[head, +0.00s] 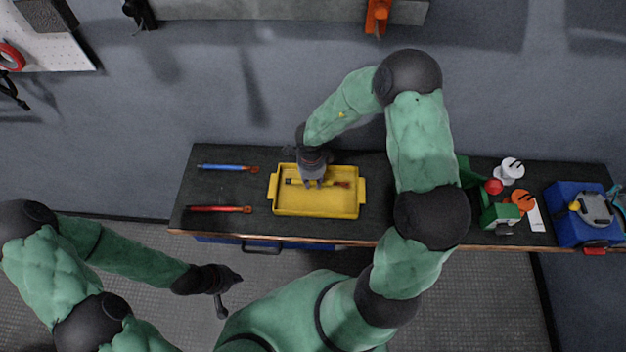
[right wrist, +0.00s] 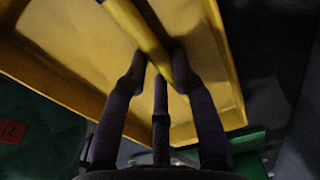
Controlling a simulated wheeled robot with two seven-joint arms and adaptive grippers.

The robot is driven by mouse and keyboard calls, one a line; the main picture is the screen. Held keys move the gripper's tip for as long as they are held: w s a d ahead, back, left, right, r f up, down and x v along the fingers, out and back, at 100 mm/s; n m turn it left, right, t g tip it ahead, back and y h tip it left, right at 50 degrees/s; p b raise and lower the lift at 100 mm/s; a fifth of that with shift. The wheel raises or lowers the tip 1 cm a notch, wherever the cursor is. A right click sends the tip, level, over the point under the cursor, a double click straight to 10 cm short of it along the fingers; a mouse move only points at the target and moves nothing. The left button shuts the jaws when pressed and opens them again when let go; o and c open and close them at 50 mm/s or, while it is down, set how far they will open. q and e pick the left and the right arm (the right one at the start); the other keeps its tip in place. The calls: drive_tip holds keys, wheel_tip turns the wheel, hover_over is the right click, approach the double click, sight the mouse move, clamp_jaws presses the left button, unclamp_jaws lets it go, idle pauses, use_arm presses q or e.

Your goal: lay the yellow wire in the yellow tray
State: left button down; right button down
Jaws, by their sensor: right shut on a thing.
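The yellow tray (head: 316,208) sits on the dark bench top; its wall also shows in the right wrist view (right wrist: 55,78). The yellow wire (head: 328,183), with a dark reddish end at right, lies crosswise within the tray's outline, toward its back. My right gripper (head: 313,184) reaches down over the tray and is shut on the wire, which runs between its fingers in the right wrist view (right wrist: 146,33). I cannot tell whether the wire touches the tray floor. My left gripper (head: 229,292) is open and empty over the floor, in front of the bench.
A blue wire (head: 226,168) and a red wire (head: 218,209) lie left of the tray. Green blocks (head: 500,215), white and orange spools (head: 522,201) and a blue case (head: 580,215) stand at right. My right arm passes over the bench right of the tray.

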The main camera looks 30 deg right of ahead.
sight(312, 182)
drive_tip(key=shift+f, duration=0.15)
drive_tip(key=c, duration=1)
unclamp_jaws()
wheel_tip(312, 182, up, 12)
drive_tip(key=p, duration=0.3)
drive_tip(key=shift+w+a+r, duration=0.15)
drive_tip(key=shift+r, duration=0.05)
